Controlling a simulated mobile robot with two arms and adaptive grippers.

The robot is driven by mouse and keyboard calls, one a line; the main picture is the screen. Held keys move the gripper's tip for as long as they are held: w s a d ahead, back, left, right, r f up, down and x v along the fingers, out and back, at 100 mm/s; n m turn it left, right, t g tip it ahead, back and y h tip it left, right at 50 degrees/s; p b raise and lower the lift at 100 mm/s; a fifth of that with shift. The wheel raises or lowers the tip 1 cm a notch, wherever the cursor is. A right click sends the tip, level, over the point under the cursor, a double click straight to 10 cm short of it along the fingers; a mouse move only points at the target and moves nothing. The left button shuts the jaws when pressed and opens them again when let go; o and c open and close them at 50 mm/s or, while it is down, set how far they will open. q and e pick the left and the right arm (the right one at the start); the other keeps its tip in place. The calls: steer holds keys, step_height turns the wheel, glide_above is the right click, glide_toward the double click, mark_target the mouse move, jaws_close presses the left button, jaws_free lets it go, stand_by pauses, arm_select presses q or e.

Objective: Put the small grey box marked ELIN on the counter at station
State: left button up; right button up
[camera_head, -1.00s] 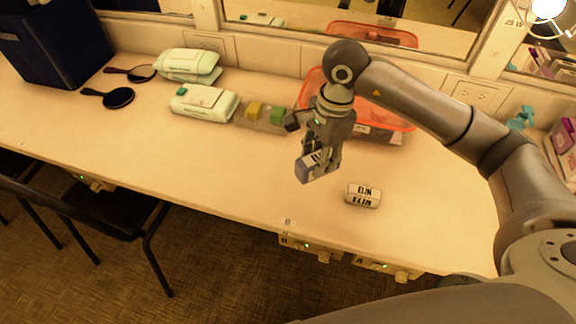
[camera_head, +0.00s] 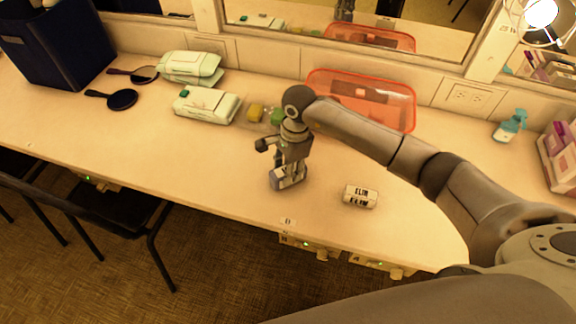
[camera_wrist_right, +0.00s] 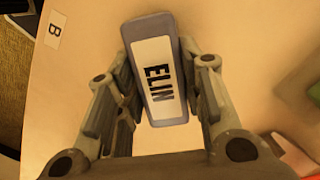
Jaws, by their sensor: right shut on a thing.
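The small grey box (camera_head: 291,180) has a white label and sits between the fingers of my right gripper (camera_head: 287,170). In the right wrist view the box (camera_wrist_right: 146,28) reads ELIN, and the gripper fingers (camera_wrist_right: 158,75) close on both its sides. The box is low over the counter (camera_head: 215,160), behind a small label card (camera_head: 288,222); I cannot tell whether it touches the surface. The card reads B in the wrist view (camera_wrist_right: 54,35). My left gripper is out of view.
A white item with dark lettering (camera_head: 360,196) lies right of the gripper. An orange tray (camera_head: 362,91), wipes packs (camera_head: 206,105) and yellow and green blocks (camera_head: 256,113) stand behind. Hand mirrors (camera_head: 122,99) lie left. The counter's front left is clear.

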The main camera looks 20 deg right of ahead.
steer(key=shift+f, duration=0.15)
steer(key=o, duration=1.1)
steer(key=shift+r, duration=0.2)
steer(key=r+b, duration=0.1)
steer(key=r, duration=0.3)
steer(key=d+r, duration=0.1)
steer(key=r, duration=0.3)
steer(key=r+b, duration=0.1)
steer(key=r, duration=0.3)
steer(key=shift+w+d+b, duration=0.15)
steer(key=shift+d+b, duration=0.1)
steer(key=shift+b, duration=0.1)
